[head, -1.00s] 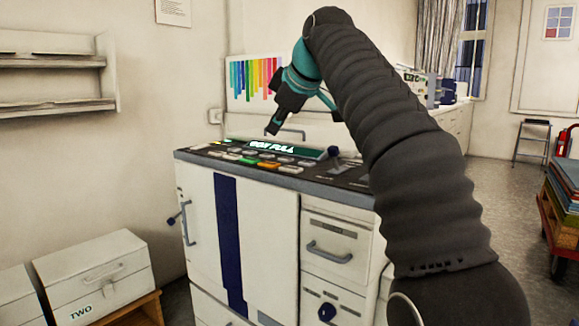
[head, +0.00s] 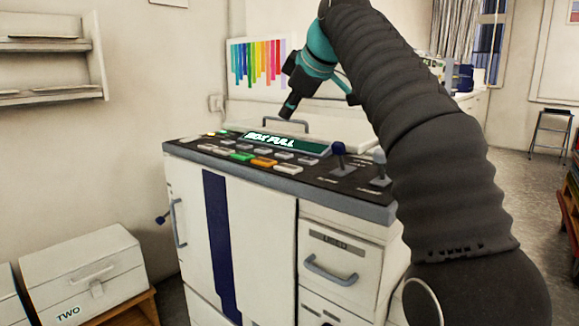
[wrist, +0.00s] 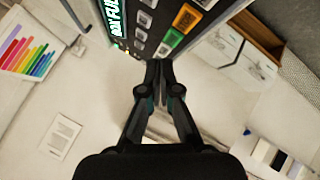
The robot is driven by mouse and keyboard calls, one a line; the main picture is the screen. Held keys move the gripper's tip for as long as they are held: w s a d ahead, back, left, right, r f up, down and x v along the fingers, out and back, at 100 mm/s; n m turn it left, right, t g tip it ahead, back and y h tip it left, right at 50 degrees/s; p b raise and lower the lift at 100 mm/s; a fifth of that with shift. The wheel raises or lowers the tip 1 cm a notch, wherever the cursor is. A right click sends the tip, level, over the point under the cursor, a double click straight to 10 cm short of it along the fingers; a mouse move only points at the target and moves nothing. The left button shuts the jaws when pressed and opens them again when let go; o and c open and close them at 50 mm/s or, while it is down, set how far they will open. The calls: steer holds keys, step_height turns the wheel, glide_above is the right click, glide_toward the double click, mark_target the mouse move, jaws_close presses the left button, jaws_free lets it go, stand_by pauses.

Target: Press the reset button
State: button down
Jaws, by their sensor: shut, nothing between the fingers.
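The machine's dark control panel (head: 300,172) carries several grey buttons, a green button (head: 240,156) and an orange button (head: 263,162). The button labels are too small to read, so I cannot tell which one is reset. The green button (wrist: 170,42) and the orange button (wrist: 186,20) also show in the wrist view. A lit display (head: 285,142) reads BOX FULL. My gripper (head: 287,114) is shut and empty, above the rear of the panel and apart from the buttons. In the wrist view, its closed fingertips (wrist: 159,66) appear near the panel's buttons.
A blue-knobbed lever (head: 339,155) and a grey lever (head: 380,165) stand at the panel's right. A handle (head: 287,123) rises behind the display. A white box marked TWO (head: 85,270) sits at lower left. A colour chart (head: 258,65) hangs behind.

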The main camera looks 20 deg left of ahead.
mark_target(289, 167)
steer(key=shift+f, duration=0.1)
steer(key=shift+f+b, duration=1.6)
steer(key=shift+f, duration=2.7)
steer(key=shift+f, duration=0.35)
steer(key=shift+f+b, duration=0.4)
steer(key=shift+b, duration=0.05)
steer(key=shift+r, duration=0.1)
steer(key=shift+r+p, duration=0.7)
steer(key=shift+p, duration=0.2)
